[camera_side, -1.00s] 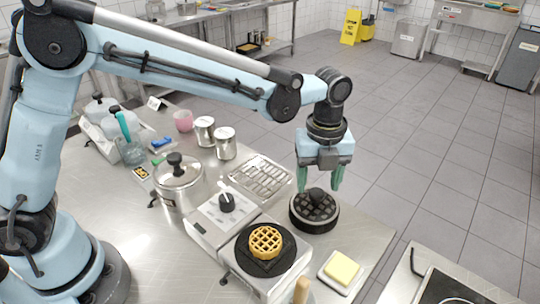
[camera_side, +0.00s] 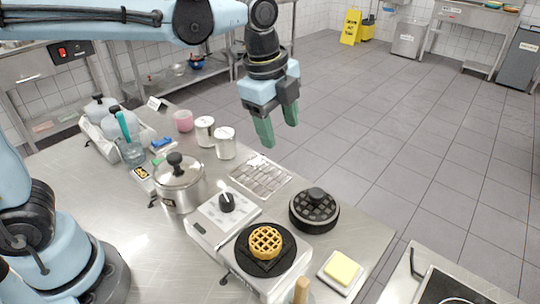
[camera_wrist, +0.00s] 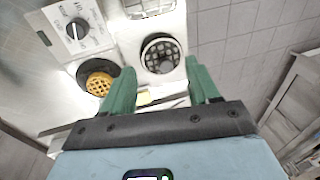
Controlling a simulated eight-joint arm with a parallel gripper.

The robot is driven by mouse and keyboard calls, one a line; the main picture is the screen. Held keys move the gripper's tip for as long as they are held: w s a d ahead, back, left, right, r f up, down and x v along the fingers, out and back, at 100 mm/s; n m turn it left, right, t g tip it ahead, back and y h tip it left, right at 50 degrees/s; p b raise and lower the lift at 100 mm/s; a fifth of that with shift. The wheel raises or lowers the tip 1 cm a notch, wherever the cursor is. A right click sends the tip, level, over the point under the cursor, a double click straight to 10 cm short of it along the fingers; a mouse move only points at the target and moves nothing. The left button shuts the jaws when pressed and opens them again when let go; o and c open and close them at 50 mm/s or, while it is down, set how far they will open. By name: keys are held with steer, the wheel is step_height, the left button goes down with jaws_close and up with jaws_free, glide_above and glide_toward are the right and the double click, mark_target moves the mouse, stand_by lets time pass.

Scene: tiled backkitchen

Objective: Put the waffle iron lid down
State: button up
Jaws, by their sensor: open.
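The waffle iron lid (camera_side: 322,216) is a round black disc with a grid top and a dark knob. It lies flat on the steel table, right of the waffle iron (camera_side: 284,283). It also shows in the wrist view (camera_wrist: 152,60). A golden waffle (camera_side: 265,242) sits on the iron's black plate, uncovered; it shows too in the wrist view (camera_wrist: 99,84). My gripper (camera_side: 277,137) is open and empty, its green fingers pointing down, well above and behind the lid. In the wrist view its fingers (camera_wrist: 163,87) are spread wide.
Butter on a white dish (camera_side: 340,270) stands near the table's right edge, in front of the lid. A metal rack tray (camera_side: 261,177) lies behind the lid. A lidded pot (camera_side: 180,186) and two metal canisters (camera_side: 224,145) stand to the left.

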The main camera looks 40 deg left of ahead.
steer(key=s+a+f+n+t, duration=0.2)
steer(key=s+a+n, duration=0.3)
steer(key=n, duration=0.4)
steer(key=s+a+f+n+t, duration=0.2)
steer(key=s+a+n, duration=0.3)
steer(key=n, duration=0.4)
steer(key=shift+a+f+t+y, duration=0.3)
steer(key=shift+a+t, duration=0.1)
steer(key=shift+a, duration=0.4)
